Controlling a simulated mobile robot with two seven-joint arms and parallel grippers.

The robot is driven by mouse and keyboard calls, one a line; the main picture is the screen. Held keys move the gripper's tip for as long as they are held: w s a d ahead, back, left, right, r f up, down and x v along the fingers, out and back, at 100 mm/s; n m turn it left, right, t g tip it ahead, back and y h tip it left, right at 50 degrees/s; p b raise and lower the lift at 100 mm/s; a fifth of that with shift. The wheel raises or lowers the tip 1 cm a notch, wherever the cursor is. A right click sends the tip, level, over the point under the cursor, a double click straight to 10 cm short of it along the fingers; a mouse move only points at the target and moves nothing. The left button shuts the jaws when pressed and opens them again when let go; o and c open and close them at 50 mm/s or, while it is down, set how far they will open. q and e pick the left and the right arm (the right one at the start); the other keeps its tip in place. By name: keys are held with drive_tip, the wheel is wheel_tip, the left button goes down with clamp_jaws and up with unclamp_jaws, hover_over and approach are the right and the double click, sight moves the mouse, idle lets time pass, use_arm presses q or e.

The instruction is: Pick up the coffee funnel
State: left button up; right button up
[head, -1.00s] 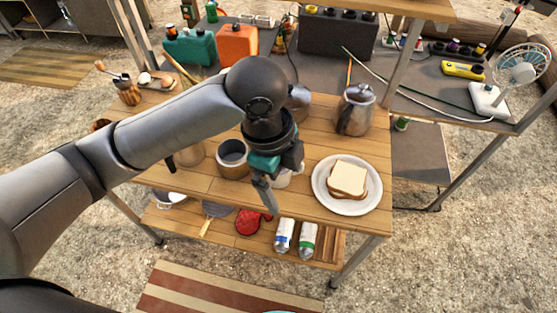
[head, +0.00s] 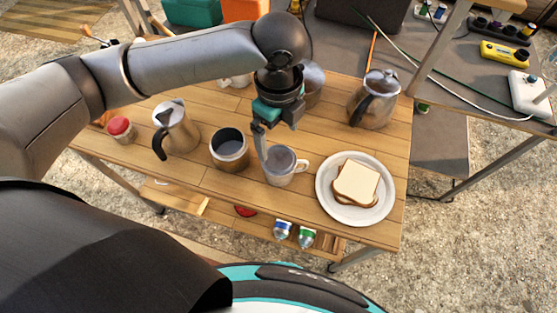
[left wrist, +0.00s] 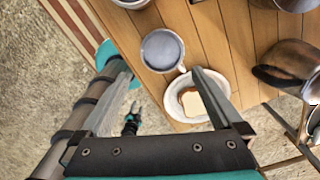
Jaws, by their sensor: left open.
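I cannot make out a coffee funnel with certainty. A pale mug-like cup with a handle and grey inside (head: 287,178) stands on the wooden table (head: 330,120) near its front edge; it also shows in the left wrist view (left wrist: 162,50). My left gripper (head: 262,145) is open and empty, pointing down by the cup's left rim in the head view. In the left wrist view the cup lies between and beyond the open fingers (left wrist: 160,72). A steel cup with a dark inside (head: 230,152) stands left of it.
A white plate with a sandwich (head: 353,212) is right of the cup. A moka pot (head: 178,130) and a red-lidded jar (head: 121,130) stand left, a steel kettle (head: 373,103) back right. Other items behind the gripper are partly hidden by my arm.

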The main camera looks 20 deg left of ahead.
sight(278, 162)
use_arm(q)
wheel_tip(278, 162, down, 3)
drive_tip(key=f+b, duration=0.1)
drive_tip(key=f, duration=0.4)
drive_tip(key=shift+w+a+b, duration=0.1)
drive_tip(key=shift+w+b, duration=0.1)
drive_tip(key=shift+b, duration=0.15)
drive_tip(key=shift+r, duration=0.15)
drive_tip(key=c, duration=1.1)
use_arm(e)
drive_tip(key=shift+w+f, duration=0.75)
drive_tip(key=shift+f, duration=0.15)
